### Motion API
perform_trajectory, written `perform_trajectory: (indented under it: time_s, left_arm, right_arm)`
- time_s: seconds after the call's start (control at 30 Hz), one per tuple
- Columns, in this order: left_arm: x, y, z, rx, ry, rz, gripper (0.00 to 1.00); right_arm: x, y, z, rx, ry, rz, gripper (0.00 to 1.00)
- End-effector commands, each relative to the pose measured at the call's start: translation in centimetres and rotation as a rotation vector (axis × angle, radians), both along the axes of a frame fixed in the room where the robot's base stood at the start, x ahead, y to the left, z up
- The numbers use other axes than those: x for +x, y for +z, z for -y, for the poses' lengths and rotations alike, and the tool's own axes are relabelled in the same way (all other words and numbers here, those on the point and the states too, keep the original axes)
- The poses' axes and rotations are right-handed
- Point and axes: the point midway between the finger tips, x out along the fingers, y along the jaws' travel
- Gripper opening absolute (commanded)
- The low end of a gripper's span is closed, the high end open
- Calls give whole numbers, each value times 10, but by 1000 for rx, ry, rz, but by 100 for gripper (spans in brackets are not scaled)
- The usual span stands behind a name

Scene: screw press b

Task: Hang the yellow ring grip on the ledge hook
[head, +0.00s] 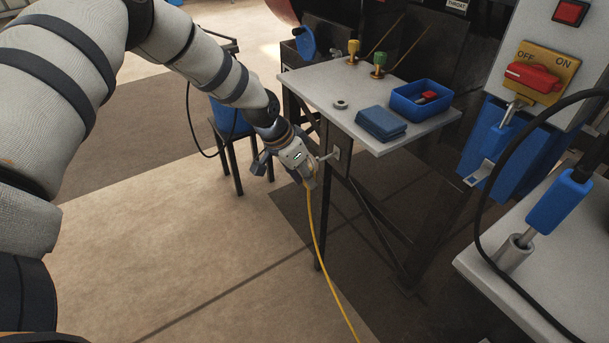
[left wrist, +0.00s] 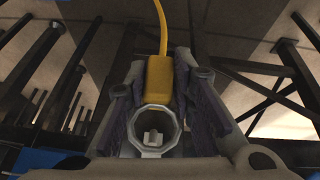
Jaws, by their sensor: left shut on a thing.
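My left gripper (head: 309,178) is shut on the yellow ring grip, beside the table's front leg. In the left wrist view the yellow body of the grip (left wrist: 159,80) sits between the fingers (left wrist: 160,95), with a grey faceted ring (left wrist: 136,126) at its near end. A small pale piece shows inside the ring opening; I cannot tell what it is. A yellow cord (head: 318,240) hangs from the grip to the floor. The ledge hook (head: 329,157) sticks out from a dark plate below the table edge, close to the gripper. I cannot tell whether they touch. My right gripper is not in view.
A dark stool (head: 240,150) stands behind my arm. A red switch and blue-handled tools are at right.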

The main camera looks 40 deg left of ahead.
Motion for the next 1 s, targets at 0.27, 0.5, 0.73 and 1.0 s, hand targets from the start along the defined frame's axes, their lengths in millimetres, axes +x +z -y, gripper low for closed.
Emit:
perform_trajectory:
  time_s: [0.27,0.5,0.73,1.0]
  left_arm:
    - [3,-1,1,1,-1,-1,0]
    - [10,-1,5,1,-1,-1,0]
    - [18,-2,8,0,0,-1,0]
    - [26,-1,11,1,-1,-1,0]
  right_arm:
    - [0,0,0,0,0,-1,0]
    - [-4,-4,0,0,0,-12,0]
    - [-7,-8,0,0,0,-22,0]
    - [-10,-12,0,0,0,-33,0]
